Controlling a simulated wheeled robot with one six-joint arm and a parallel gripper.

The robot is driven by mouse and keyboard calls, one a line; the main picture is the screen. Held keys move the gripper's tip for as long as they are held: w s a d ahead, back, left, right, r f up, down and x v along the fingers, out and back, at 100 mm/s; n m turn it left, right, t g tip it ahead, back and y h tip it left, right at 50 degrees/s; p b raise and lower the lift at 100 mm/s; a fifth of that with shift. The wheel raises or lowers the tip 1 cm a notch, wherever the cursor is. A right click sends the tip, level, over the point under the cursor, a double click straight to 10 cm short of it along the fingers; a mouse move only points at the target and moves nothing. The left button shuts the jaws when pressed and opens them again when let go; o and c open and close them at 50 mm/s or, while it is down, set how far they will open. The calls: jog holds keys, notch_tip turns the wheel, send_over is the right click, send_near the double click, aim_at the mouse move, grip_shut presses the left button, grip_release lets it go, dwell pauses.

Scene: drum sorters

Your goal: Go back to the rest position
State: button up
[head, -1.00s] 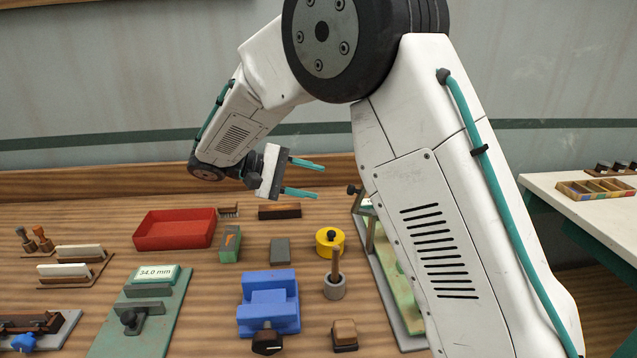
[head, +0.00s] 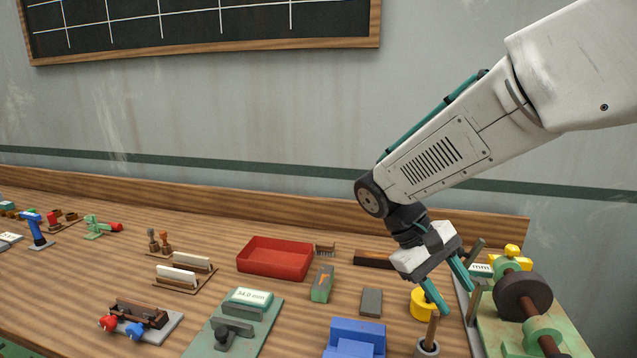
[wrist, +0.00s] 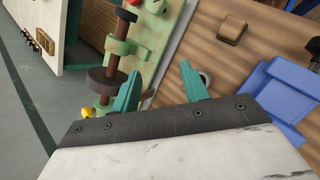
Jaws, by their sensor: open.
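My gripper (head: 459,300) is open, with two teal fingers apart and nothing between them. In the head view it hangs over the right part of the wooden bench (head: 215,325), tilted down and to the right. Its fingers show in front of the yellow cylinder (head: 421,304) and left of the green roller fixture (head: 545,338). In the wrist view the open fingers (wrist: 159,72) point at the bench, between the roller fixture (wrist: 122,48) and a small brown block (wrist: 232,28). I cannot tell the exact height of the fingers above the bench.
A red tray (head: 275,260), green gauge block (head: 322,284), grey block (head: 371,302) and blue vise (head: 356,338) stand left of my gripper. A post in a grey holder (head: 428,346) is close below the fingers. The space above the bench's left part is clear.

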jog(key=s+d+r+m+t+y, duration=0.2)
jog(key=s+y, duration=0.1)
jog(key=s, duration=0.6)
jog(key=s+d+r+m+t+y, duration=0.1)
jog(key=s+d+r+t+y, duration=0.1)
jog(key=s, duration=0.7)
jog(key=shift+s+r+m+t+y, duration=0.35)
jog(key=shift+t+y, duration=0.35)
jog(key=shift+y, duration=0.3)
dwell(0.4)
